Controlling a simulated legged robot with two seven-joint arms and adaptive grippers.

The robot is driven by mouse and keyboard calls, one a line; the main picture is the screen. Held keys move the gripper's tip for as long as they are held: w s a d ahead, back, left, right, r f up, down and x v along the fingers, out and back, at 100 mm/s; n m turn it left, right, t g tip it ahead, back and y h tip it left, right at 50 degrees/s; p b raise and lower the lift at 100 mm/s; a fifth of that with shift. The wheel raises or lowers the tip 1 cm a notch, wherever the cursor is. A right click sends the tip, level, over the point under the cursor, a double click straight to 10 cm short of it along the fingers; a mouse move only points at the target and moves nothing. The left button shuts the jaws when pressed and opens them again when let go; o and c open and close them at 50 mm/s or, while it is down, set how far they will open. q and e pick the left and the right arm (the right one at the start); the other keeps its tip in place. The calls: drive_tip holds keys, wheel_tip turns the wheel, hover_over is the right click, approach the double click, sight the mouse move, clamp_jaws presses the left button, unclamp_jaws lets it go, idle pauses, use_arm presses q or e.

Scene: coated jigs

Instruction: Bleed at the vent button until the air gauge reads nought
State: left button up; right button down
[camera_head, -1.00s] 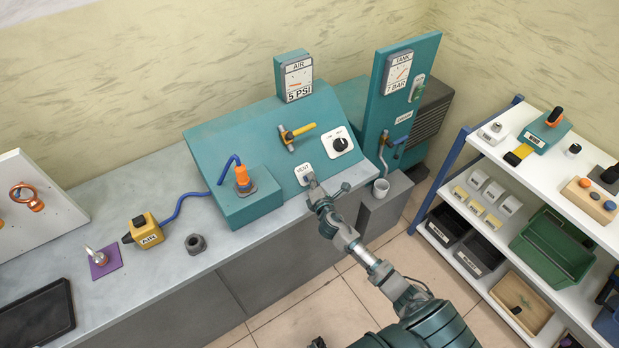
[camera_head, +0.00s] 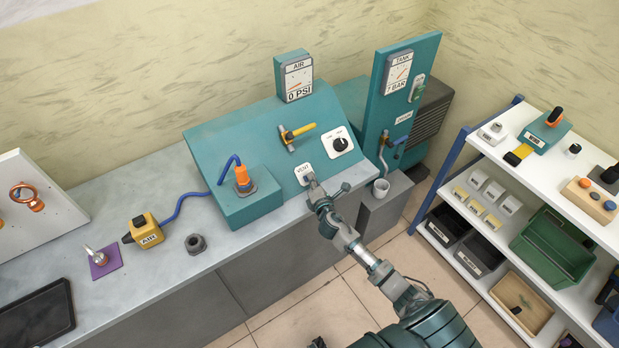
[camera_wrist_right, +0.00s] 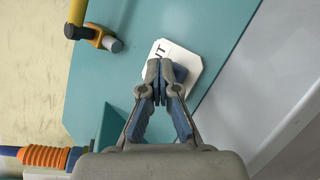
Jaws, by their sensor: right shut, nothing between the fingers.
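The air gauge (camera_head: 298,78) on top of the teal panel (camera_head: 270,118) reads 0 PSI. The white vent plate (camera_head: 303,174) is low on the panel's sloped face. My right gripper (camera_head: 314,184) is shut and empty, its fingertips at the vent plate. In the right wrist view the closed fingertips (camera_wrist_right: 164,68) lie over the vent plate (camera_wrist_right: 190,60) and hide the button itself. I cannot tell whether they press it. My left gripper is not in view.
A yellow-handled valve (camera_head: 298,132) and a black knob (camera_head: 341,144) sit above the vent plate. A blue hose with an orange fitting (camera_head: 242,178) stands to its left. The tank gauge (camera_head: 398,72) is on the tall panel at right.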

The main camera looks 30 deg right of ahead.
idle(0.8)
drive_tip(key=shift+s+r+p, duration=0.55)
drive_tip(key=shift+r+p, duration=0.1)
drive_tip(key=shift+p, duration=0.15)
drive_tip(key=shift+d+r, duration=0.1)
drive_tip(key=shift+r, duration=0.1)
drive_tip(key=s+r+p, duration=0.3)
drive_tip(key=p, duration=0.1)
drive_tip(key=shift+d+r, duration=0.1)
drive_tip(key=shift+r, duration=0.1)
drive_tip(key=shift+s+f, duration=0.1)
drive_tip(key=shift+s, duration=0.05)
